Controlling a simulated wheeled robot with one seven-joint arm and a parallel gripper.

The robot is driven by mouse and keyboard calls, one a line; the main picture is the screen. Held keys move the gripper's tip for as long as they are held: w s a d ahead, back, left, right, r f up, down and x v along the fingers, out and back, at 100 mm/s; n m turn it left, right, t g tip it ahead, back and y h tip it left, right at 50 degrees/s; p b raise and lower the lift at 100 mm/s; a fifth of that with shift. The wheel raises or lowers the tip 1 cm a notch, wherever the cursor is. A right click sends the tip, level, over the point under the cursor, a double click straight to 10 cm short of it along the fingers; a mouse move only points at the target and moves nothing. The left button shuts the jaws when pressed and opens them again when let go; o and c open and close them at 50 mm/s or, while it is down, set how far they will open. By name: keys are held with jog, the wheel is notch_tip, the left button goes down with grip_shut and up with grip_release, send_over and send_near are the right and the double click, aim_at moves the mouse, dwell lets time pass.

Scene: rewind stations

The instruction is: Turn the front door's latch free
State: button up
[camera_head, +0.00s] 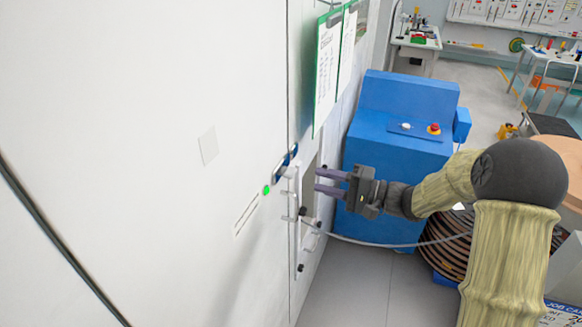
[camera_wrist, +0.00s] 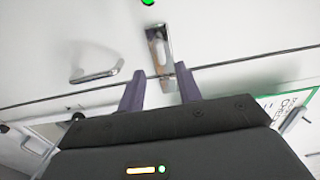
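The front door (camera_head: 130,120) is a large white panel that looks shut along its seam. Its latch (camera_head: 283,168) shows blue and silver near the seam; in the wrist view it is a shiny metal plate with a rounded slot (camera_wrist: 158,45). A bar handle (camera_head: 289,202) is below the latch; it also shows in the wrist view (camera_wrist: 96,76). My gripper (camera_head: 318,179) is open and points at the door, right of the latch and apart from it. In the wrist view the latch's lower end appears between my fingertips (camera_wrist: 161,76). Nothing is held.
A green light (camera_head: 266,190) glows beside the handle. A green clipboard (camera_head: 327,70) hangs on the panel above the latch. A blue machine with a red button (camera_head: 400,150) stands behind my gripper. A grey cable (camera_head: 380,243) runs below it. Grey floor lies beneath.

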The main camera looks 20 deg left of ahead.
aim_at(295, 174)
jog(key=a+p, duration=0.1)
jog(key=a, duration=0.2)
jog(key=a+p, duration=0.1)
jog(key=a, duration=0.2)
jog(key=a+p, duration=0.1)
jog(key=a, duration=0.2)
jog(key=shift+w, duration=0.35)
jog(key=c, duration=0.7)
